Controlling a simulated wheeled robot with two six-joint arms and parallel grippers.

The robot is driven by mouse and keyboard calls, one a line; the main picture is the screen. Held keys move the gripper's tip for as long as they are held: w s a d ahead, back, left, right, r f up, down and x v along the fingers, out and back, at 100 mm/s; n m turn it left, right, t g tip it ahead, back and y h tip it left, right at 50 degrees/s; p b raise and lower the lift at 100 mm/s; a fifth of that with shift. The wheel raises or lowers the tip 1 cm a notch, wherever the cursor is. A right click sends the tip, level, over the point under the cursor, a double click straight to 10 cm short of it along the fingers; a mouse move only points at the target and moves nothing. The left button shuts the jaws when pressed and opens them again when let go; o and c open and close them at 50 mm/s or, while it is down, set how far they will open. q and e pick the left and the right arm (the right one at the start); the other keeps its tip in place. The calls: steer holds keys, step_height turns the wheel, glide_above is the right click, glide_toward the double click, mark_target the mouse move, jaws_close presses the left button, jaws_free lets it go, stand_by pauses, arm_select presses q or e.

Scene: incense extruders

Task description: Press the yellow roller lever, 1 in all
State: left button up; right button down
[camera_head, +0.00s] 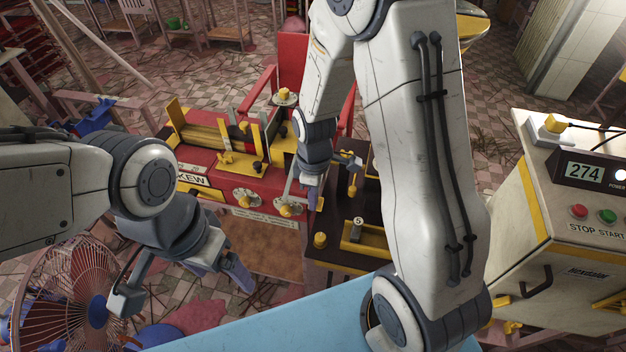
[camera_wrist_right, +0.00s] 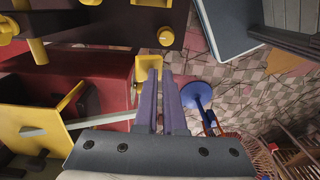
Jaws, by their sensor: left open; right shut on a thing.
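The red extruder machine (camera_head: 215,185) stands in the middle of the head view with several yellow levers and plates on top, such as a yellow lever (camera_head: 240,160). I cannot tell which is the roller lever. My right gripper (camera_head: 312,198) reaches down at the machine's right end. In the right wrist view its purple fingers (camera_wrist_right: 160,80) are together, and a small yellow piece (camera_wrist_right: 147,66) shows at their tips; whether it is the roller lever is unclear. My left gripper (camera_head: 182,285) is open and empty, in front of the machine's left side.
A dark table with a yellow tray (camera_head: 366,238) stands right of the red machine. A cream control cabinet (camera_head: 545,220) showing 274 is at the right. A fan (camera_head: 75,290) is at the lower left, and a blue surface (camera_head: 270,325) lies in front.

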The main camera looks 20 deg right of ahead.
steer(key=s+a+r+p, duration=0.1)
steer(key=s+r, duration=0.1)
steer(key=r, duration=0.4)
steer(key=s+a+r+p, duration=0.1)
steer(key=s+r, duration=0.1)
steer(key=r, duration=0.5)
steer(key=shift+a+p, duration=0.25)
steer(key=shift+p, duration=0.1)
steer(key=shift+a+r, duration=0.1)
steer(key=shift+r, duration=0.05)
steer(key=s+a+r+m, duration=0.2)
steer(key=s+a, duration=0.2)
steer(key=s, duration=0.3)
steer(key=s+a+r+m, duration=0.1)
steer(key=s+a+r, duration=0.2)
steer(key=s, duration=0.4)
steer(key=shift+a+m+y, duration=0.4)
steer(key=shift+a, duration=0.25)
